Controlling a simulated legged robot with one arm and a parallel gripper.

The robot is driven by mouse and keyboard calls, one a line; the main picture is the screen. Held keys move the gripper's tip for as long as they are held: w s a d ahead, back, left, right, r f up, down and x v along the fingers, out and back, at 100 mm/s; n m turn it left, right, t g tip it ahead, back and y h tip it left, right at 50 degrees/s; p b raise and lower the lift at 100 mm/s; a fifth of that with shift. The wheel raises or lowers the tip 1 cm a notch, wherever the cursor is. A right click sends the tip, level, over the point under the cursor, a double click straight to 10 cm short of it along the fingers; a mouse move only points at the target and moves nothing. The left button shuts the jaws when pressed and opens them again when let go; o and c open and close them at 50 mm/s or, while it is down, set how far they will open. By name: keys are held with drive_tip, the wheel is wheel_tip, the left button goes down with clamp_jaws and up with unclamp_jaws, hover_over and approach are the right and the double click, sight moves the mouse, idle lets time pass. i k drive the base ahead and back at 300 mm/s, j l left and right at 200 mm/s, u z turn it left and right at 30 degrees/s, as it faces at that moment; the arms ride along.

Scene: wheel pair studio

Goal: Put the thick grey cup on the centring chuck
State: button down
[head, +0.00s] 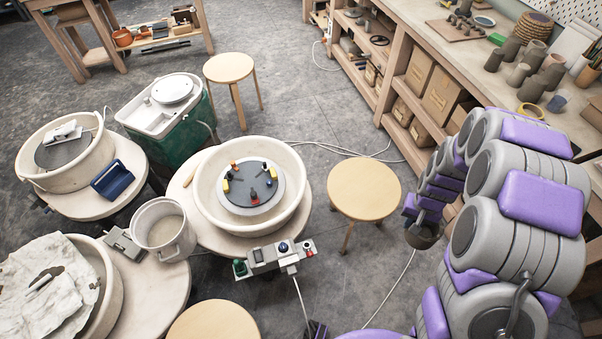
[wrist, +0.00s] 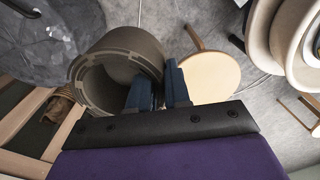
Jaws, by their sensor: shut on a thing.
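The thick grey cup (wrist: 92,72) is in my gripper (wrist: 158,88), its open mouth facing the wrist camera. One blue finger is inside the cup and the other outside, pinching its wall. In the head view the dark cup (head: 424,236) hangs below my arm, right of the round stool and clear of any surface; the fingers are not clear there. The centring chuck (head: 245,200) is a grey disc with coloured pads and a small dark, red-topped piece near its middle. It sits inside a white basin (head: 208,205), well left of the cup.
A round wooden stool (head: 364,188) stands between the cup and the basin. A control box (head: 272,258) with knobs is at the basin's front. Wooden shelving (head: 430,85) with boxes and a bench of pots stand to the right. Cables cross the floor.

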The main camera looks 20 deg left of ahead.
sight(250, 182)
drive_tip(key=i+j+u, duration=0.15)
drive_tip(key=u, duration=0.25)
drive_tip(key=i+u, duration=0.2)
drive_tip(key=u, duration=0.2)
drive_tip(key=i+u, duration=0.2)
drive_tip(key=u, duration=0.15)
drive_tip(key=i+u, duration=0.2)
drive_tip(key=u, duration=0.2)
drive_tip(key=i+j+z, duration=0.1)
drive_tip(key=i+z, duration=0.15)
drive_tip(key=i, duration=0.1)
